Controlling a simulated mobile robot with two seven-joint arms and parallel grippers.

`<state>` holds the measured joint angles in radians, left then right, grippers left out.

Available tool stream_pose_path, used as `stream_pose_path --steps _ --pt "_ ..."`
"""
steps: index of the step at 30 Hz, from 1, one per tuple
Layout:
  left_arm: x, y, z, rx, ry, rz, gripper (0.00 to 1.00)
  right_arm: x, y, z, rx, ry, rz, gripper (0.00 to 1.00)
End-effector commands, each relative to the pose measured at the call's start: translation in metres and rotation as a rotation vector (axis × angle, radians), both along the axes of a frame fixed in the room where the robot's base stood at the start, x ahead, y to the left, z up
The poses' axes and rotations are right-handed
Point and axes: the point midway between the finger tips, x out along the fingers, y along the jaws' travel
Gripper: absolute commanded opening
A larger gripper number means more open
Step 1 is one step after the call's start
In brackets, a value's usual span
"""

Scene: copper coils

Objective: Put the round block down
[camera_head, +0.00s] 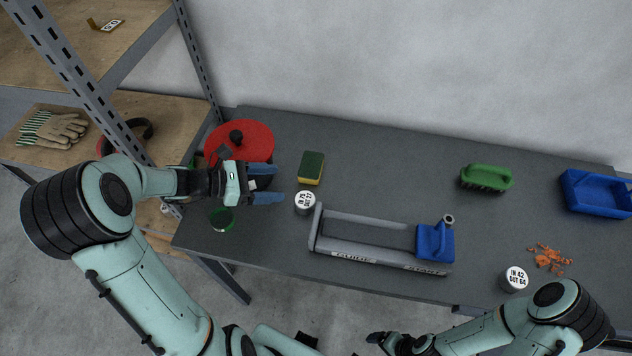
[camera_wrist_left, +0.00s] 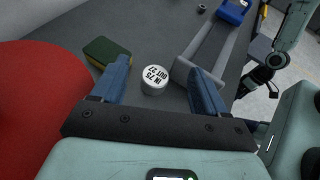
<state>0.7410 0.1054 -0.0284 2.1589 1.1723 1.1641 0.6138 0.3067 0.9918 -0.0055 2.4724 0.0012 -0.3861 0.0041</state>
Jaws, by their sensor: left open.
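A round white block (camera_head: 305,203) with a black-printed top stands upright on the grey table (camera_head: 380,190), left of the grey tool frame. In the left wrist view the block (camera_wrist_left: 155,80) reads "IN 75 OUT 27". My left gripper (camera_head: 283,190) is open and empty. Its blue fingers point toward the block, with a small gap between their tips and it. A second round white block (camera_head: 514,279), marked "IN 42 OUT 64", stands near the table's front edge at the right. My right gripper (camera_head: 375,340) is low in the head view; its jaws are unclear.
A yellow-green sponge (camera_head: 311,168) lies behind the first block. A red disc (camera_head: 240,142) and green ring (camera_head: 222,220) are near my left gripper. A grey frame (camera_head: 380,260) with a blue part (camera_head: 435,242), green brush (camera_head: 486,178), blue tray (camera_head: 597,193) and orange scraps (camera_head: 549,259) lie rightward.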

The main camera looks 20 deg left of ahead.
Motion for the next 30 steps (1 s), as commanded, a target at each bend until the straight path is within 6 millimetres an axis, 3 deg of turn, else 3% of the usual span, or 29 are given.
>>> stream_pose_path --steps 13,20,30 --pt "-0.002 0.000 -0.080 -0.003 0.005 0.000 0.74 -0.011 0.000 -0.013 0.000 0.014 -0.001 0.87" --pt "0.008 -0.011 -0.086 -0.002 0.001 -0.001 0.74 -0.010 0.000 -0.011 -0.001 0.011 0.000 0.87" --pt "0.038 -0.047 -0.105 -0.001 0.001 -0.004 0.74 -0.007 0.000 -0.009 0.000 0.009 0.000 0.87"
